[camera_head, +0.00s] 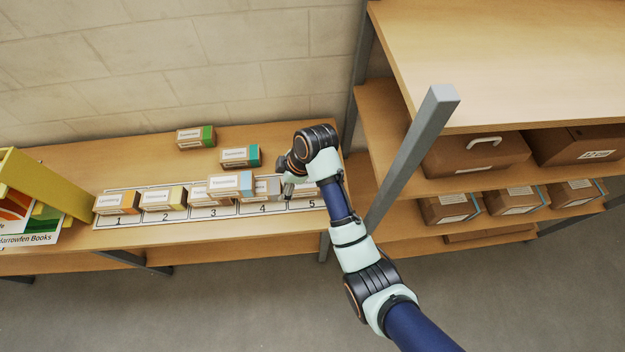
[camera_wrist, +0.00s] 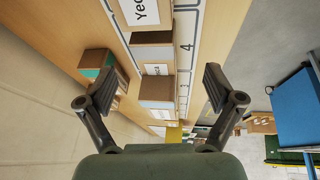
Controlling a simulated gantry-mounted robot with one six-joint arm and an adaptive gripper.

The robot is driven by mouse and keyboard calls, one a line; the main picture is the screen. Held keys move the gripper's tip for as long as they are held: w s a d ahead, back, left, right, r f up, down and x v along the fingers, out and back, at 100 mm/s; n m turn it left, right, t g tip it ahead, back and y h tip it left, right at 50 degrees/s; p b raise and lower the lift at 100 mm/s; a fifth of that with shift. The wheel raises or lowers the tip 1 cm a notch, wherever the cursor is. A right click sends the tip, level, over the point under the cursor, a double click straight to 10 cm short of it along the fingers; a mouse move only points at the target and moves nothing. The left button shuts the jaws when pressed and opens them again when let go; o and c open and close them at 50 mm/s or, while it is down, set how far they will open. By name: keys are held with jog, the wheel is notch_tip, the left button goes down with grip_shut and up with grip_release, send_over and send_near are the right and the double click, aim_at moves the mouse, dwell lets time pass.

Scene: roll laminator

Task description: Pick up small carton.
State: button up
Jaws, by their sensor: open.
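Several small brown cartons with white labels and coloured ends stand on a wooden shelf in the head view. A carton with a light-blue end (camera_head: 232,184) rises above the row around numbers 3 and 4; whether it rests on others is unclear. A grey-ended carton (camera_head: 266,188) is beside it at 4, partly hidden. My gripper (camera_head: 285,180) is at the right of the row. In the wrist view my gripper (camera_wrist: 159,78) is open, with a pale-ended carton (camera_wrist: 157,90) seen between its fingers, apart from them.
A green-ended carton (camera_head: 195,137) and a teal-ended carton (camera_head: 240,156) stand behind the row. A yellow holder with books (camera_head: 40,190) is at the left. A grey rack post (camera_head: 412,150) and shelves with larger boxes (camera_head: 475,153) stand at the right.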

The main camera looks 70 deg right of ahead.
jog(key=y+p, duration=0.1)
send_over(310, 183)
jog(key=s+d, duration=0.2)
jog(key=shift+w+a+f+n+g, duration=0.1)
jog(key=shift+n+g, duration=0.2)
jog(key=shift+n, duration=0.1)
jog(key=shift+y, duration=0.3)
jog(key=x, duration=0.2)
jog(key=b+x, duration=0.1)
jog(key=x, duration=0.2)
jog(key=b+x, duration=0.1)
jog(key=x, duration=0.1)
jog(key=shift+a+f, duration=0.25)
jog(key=shift+a, duration=0.05)
jog(key=shift+f, duration=0.3)
jog(key=c, duration=1.5)
jog(key=shift+o, duration=0.2)
jog(key=shift+r, duration=0.1)
notch_tip(310, 183, up, 20)
jog(key=p, duration=0.7)
